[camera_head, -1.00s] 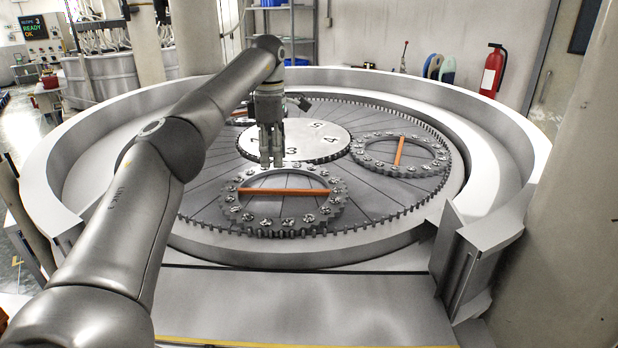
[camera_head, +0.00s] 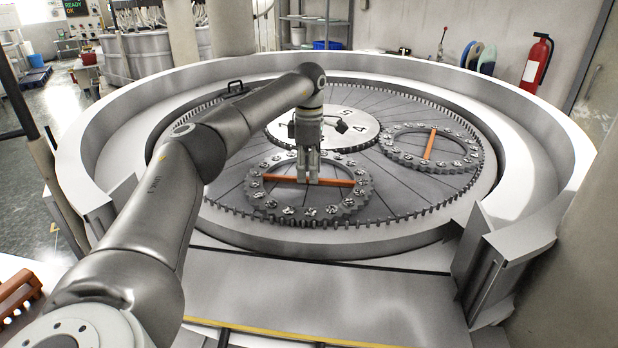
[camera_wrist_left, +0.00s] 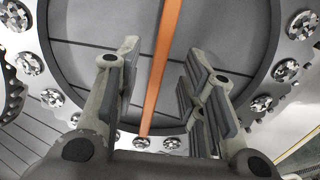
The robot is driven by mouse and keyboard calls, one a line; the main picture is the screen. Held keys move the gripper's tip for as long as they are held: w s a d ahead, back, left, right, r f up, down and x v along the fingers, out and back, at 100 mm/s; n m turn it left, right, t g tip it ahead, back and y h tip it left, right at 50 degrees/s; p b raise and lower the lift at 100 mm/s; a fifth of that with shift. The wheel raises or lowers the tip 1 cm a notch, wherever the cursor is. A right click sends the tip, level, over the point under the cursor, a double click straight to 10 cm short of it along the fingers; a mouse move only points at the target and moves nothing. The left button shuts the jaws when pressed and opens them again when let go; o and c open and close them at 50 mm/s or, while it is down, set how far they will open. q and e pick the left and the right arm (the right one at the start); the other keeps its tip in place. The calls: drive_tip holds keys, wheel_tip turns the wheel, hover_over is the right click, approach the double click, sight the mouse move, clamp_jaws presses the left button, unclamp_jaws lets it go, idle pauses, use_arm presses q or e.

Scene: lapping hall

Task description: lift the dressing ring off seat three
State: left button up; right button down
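The front dressing ring (camera_head: 290,212), grey with round studded pads and an orange bar (camera_head: 338,182) across it, lies flat on the lapping plate. In the left wrist view the ring (camera_wrist_left: 56,75) surrounds the bar (camera_wrist_left: 165,60). My left gripper (camera_head: 307,180) points down at the middle of this bar. In the wrist view the left gripper (camera_wrist_left: 161,55) is open, with fingers apart on either side of the bar. Whether they touch it I cannot tell. The numbered hub (camera_head: 350,142) shows a 4 to the right; the number facing the front ring is hidden behind the gripper.
A second ring (camera_head: 400,158) with an orange bar lies to the right on the toothed plate. A high curved grey wall (camera_head: 120,135) surrounds the machine. A flat grey ledge (camera_head: 320,295) is clear in front. An orange rack (camera_head: 18,292) stands at lower left.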

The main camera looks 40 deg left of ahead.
use_arm(q)
drive_tip(key=shift+a+f, duration=0.15)
drive_tip(key=shift+f, duration=0.8)
drive_tip(key=shift+c, duration=0.4)
clamp_jaws()
drive_tip(key=shift+r, duration=0.2)
drive_tip(key=shift+w, duration=0.1)
